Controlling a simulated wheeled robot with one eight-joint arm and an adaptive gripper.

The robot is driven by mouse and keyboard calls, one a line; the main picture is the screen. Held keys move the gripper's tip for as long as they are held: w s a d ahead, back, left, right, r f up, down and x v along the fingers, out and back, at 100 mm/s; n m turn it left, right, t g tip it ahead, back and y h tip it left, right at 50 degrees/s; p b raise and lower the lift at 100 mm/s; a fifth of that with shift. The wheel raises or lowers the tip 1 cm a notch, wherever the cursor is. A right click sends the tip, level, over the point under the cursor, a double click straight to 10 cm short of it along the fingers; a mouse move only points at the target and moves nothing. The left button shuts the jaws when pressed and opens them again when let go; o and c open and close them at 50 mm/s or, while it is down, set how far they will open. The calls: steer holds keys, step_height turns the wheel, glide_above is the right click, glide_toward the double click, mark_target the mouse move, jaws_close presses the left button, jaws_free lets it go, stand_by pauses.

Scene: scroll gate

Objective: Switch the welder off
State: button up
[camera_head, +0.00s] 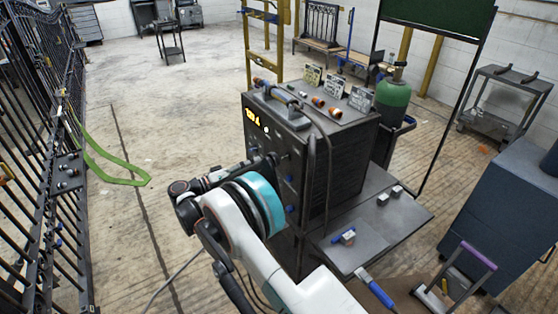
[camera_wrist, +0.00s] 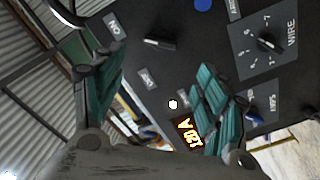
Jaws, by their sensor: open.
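The welder (camera_head: 345,160) is a dark cabinet with a control panel on its left face. Its amber display (camera_head: 251,116) is lit and also shows in the wrist view (camera_wrist: 187,132), reading about 120 A. In the wrist view, a small black switch lever (camera_wrist: 160,43) sits near an ON label (camera_wrist: 113,27) and an OFF label (camera_wrist: 148,78). A white lamp (camera_wrist: 172,104) glows nearby. My gripper (camera_wrist: 160,65) is open and empty, its teal-padded fingers either side of the lever in the picture. I cannot tell whether they touch the panel. In the head view it is at the panel, partly hidden by my arm.
A WIRE knob (camera_wrist: 267,42) is at the panel's right in the wrist view. Cables and fittings lie on the welder's top. A green gas cylinder (camera_head: 392,93) stands behind it. A barred gate (camera_head: 40,130) with a green strap (camera_head: 115,170) is at left. The floor between is clear.

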mark_target(284, 158)
steer(key=b+x, duration=0.3)
steer(key=x, duration=0.8)
steer(key=shift+a, duration=0.1)
steer(key=c, duration=1.1)
